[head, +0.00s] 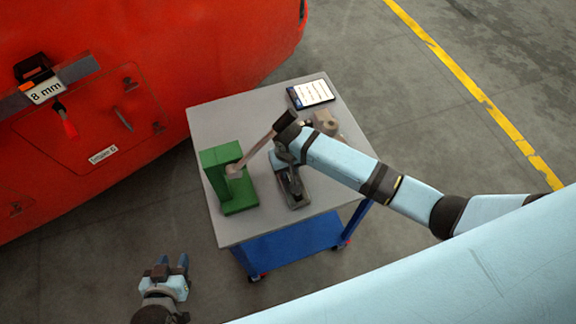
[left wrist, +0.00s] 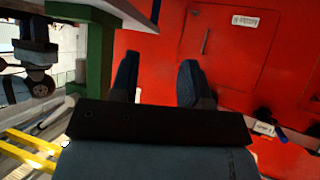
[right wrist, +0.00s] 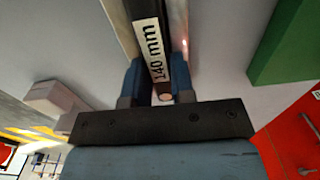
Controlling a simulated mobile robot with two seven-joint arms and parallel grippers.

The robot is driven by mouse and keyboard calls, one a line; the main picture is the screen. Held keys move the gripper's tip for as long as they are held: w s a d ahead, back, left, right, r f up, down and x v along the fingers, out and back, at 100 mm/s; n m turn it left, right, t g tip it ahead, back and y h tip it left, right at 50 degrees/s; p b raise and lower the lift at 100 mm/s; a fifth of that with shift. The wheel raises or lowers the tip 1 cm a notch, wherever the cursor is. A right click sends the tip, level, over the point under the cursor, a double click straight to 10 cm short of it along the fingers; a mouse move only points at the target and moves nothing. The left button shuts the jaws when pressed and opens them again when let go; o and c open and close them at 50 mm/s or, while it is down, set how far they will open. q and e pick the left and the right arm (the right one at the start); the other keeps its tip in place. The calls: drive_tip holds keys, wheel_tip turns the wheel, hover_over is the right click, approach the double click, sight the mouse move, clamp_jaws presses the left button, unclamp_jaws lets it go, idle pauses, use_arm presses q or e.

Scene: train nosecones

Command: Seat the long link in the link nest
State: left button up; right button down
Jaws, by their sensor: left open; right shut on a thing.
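The long link appears as a dark bar marked 140 mm (right wrist: 150,38) between my right gripper's fingers (right wrist: 156,82) in the right wrist view. Pale grey walls run along both sides of it, apparently the link nest (right wrist: 180,25). In the head view the nest is a grey tray (head: 299,205) on the cart, with a dark inside. My right gripper (head: 286,160) is over the tray's far end, shut on the link. I cannot tell how deep the link sits. My left gripper (head: 171,264) is open and empty, away from the cart; its fingers show in the left wrist view (left wrist: 158,82).
A green stand (head: 240,206) is on the cart top (head: 215,115), left of the tray. A brownish rod (head: 256,151) slants from it toward my right wrist. A tablet (head: 312,93) and a brownish block (head: 326,122) lie farther back. The red train nose (head: 150,60) stands left.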

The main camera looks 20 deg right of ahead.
drive_tip(key=c, duration=1.1)
unclamp_jaws()
drive_tip(key=shift+o, duration=0.7)
drive_tip(key=shift+w+d+f, duration=0.1)
drive_tip(key=shift+r, duration=0.6)
wheel_tip(320, 180, up, 6)
drive_tip(key=shift+r+b, duration=0.1)
drive_tip(key=shift+b, duration=0.35)
drive_tip(key=shift+r, duration=0.25)
drive_tip(key=shift+d, duration=0.1)
